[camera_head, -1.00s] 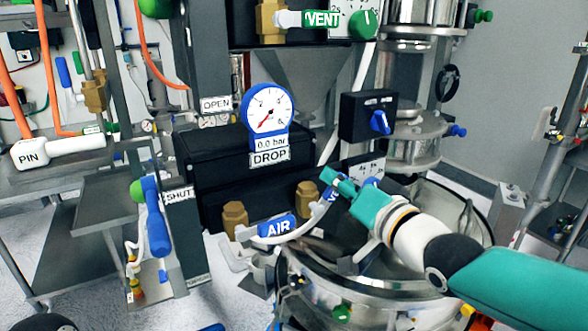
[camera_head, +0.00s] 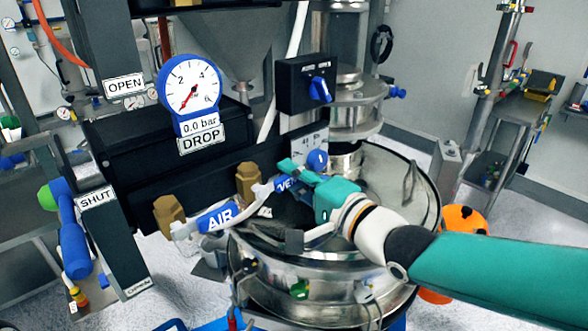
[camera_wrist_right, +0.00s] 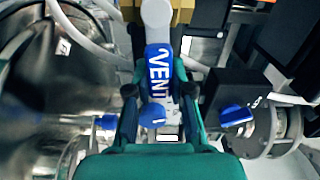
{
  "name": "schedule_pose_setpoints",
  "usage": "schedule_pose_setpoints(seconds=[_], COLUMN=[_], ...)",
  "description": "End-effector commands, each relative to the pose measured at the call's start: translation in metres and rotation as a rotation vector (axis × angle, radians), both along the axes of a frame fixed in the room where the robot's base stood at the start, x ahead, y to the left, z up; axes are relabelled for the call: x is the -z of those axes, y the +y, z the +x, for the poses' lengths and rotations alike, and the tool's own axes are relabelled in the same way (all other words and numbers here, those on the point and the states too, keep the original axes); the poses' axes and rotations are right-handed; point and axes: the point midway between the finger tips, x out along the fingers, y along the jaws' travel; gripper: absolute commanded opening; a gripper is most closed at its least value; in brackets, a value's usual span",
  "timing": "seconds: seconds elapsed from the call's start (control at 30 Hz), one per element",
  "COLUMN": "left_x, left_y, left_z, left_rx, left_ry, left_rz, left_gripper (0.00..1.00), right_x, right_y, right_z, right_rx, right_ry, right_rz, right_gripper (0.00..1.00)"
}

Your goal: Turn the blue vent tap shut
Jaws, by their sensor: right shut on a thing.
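The blue vent tap (camera_head: 286,186) has a lever marked VENT with a blue ball at its end. It sits above the drum, right of the brass fittings. My right gripper (camera_head: 297,172), teal, is shut on it and covers part of the lever in the head view. In the right wrist view the vent tap (camera_wrist_right: 158,72) runs down the middle, its white neck at the top and its ball at the bottom. The fingers of my right gripper (camera_wrist_right: 159,98) lie on either side of the lever. My left gripper is not in view.
The blue AIR lever (camera_head: 219,218) is just left of the vent tap. A gauge (camera_head: 190,88) reads 0.0 bar above a DROP label. A black box with a blue knob (camera_head: 319,89) is above my gripper. The metal drum (camera_head: 425,215) is below.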

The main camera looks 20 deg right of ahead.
Motion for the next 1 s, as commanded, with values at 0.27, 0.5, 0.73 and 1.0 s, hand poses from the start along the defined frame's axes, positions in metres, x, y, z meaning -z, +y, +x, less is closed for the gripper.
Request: schedule_pose_setpoints(seconds=[0.27, 0.5, 0.73, 1.0], left_x=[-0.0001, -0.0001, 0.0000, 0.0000], left_y=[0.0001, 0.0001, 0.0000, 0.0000], left_z=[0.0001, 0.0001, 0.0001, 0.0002], left_rx=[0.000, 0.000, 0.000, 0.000], left_ry=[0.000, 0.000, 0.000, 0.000], left_rz=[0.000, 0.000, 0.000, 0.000], left_gripper=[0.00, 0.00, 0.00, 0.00], right_x=[0.0033, 0.0038, 0.0039, 0.0046], right_y=[-0.0016, -0.0010, -0.0005, 0.0013], right_z=[0.0018, 0.0019, 0.0019, 0.0011], right_rx=[0.005, 0.004, 0.003, -0.002], right_ry=[0.033, 0.038, 0.038, 0.038], right_rz=[0.073, 0.083, 0.081, 0.078], right_gripper=[0.00, 0.00, 0.28, 0.48])
